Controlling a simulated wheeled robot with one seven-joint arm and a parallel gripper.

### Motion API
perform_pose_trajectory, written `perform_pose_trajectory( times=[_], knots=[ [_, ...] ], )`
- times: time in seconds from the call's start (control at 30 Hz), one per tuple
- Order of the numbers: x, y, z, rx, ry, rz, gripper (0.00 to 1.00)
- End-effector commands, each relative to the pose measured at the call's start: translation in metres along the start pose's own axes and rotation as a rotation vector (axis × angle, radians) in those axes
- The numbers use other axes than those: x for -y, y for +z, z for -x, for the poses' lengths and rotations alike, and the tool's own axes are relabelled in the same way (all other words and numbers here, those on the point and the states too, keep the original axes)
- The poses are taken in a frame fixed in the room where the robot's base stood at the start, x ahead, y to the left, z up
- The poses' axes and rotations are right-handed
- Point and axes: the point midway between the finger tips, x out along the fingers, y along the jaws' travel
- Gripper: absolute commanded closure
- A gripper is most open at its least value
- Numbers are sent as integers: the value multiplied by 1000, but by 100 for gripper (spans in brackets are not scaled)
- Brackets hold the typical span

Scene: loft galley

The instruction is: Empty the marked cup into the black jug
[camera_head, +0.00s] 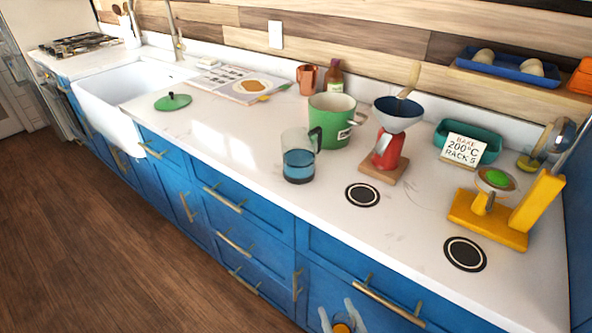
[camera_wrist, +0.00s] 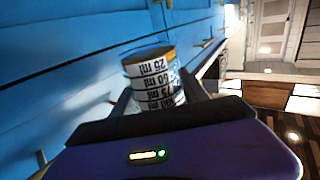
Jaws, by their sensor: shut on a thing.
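My gripper (camera_head: 341,316) is low at the bottom edge of the head view, in front of the blue drawers. It is shut on the marked cup (camera_wrist: 150,72), a small clear cup with black-on-white ml marks. An amber colour shows at the cup's end in the wrist view, and a bit of the cup (camera_head: 343,325) shows between the fingers in the head view. A clear jug with a black handle (camera_head: 299,158) stands upright on the counter, blue in its lower part. I see no jug that is black all over.
Behind the clear jug stand a green pot (camera_head: 328,122) and a red stand with a dark funnel (camera_head: 388,145). A yellow scale (camera_head: 488,222) is at the right. Two black round mats (camera_head: 363,195) lie on the white counter. Drawer handles (camera_head: 388,302) stick out near my gripper.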

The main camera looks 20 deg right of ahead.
Motion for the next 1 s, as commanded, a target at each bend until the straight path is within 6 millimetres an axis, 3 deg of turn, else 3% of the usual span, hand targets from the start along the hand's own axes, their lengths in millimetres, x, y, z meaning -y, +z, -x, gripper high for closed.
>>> perform_pose_trajectory(
  times=[0.03,0.43,0.83,0.93,1.0],
  knots=[
    [1,21,0,-1,-2,0,90],
    [4,98,7,-2,-9,-2,90],
    [2,90,3,-3,-8,-1,90],
    [5,78,-8,-6,-11,-3,90],
    [14,59,-24,-11,-26,-4,90]
  ],
)
